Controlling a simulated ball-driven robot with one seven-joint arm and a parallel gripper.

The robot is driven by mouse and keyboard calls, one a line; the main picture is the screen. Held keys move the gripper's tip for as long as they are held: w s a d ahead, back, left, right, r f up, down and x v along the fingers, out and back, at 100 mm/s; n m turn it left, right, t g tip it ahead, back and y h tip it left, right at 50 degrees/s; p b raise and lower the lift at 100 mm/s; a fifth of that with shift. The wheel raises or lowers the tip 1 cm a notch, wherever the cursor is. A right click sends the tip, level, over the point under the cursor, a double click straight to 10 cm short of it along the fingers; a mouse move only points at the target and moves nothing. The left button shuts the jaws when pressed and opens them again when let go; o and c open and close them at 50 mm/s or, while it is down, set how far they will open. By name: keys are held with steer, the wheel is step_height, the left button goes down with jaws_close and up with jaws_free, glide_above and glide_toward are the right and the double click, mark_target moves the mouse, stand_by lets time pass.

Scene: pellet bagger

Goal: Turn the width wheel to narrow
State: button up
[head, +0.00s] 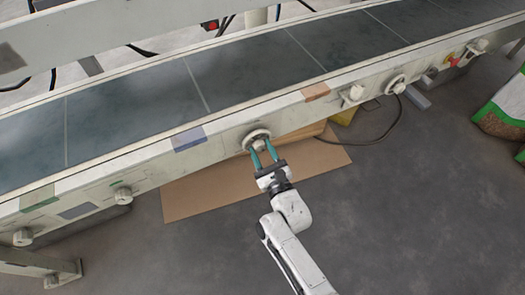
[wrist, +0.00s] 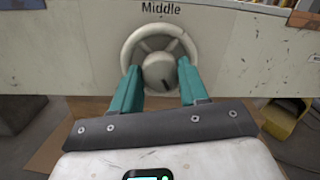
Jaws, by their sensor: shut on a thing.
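A round cream wheel (head: 255,134) is mounted on the side rail of the conveyor, between a blue patch and an orange patch. In the wrist view the wheel (wrist: 160,31) has a pale ring around a central knob (wrist: 158,65). The word "Middle" is printed above it. A short dark mark shows on the lower part of the knob. My gripper (head: 262,148) has teal fingers, one on each side of the knob, and is shut on it. In the wrist view my gripper (wrist: 158,72) covers the lower part of the ring.
Other knobs sit along the rail, one at far left (head: 23,237), one at lower left (head: 122,194), and several to the right (head: 396,84). A red button (head: 453,61) is at right. Cardboard (head: 205,196) lies on the floor below. A bag (head: 505,108) stands at the right edge.

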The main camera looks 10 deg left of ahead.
steer(key=o, duration=1.1)
steer(key=shift+c, duration=0.2)
steer(key=shift+s+d+p, duration=0.35)
steer(key=shift+s+d, duration=0.05)
steer(key=shift+s, duration=0.05)
steer(key=p+v, duration=0.5)
steer(key=v, duration=0.4)
steer(key=shift+s+f, duration=0.2)
steer(key=shift+s, duration=0.15)
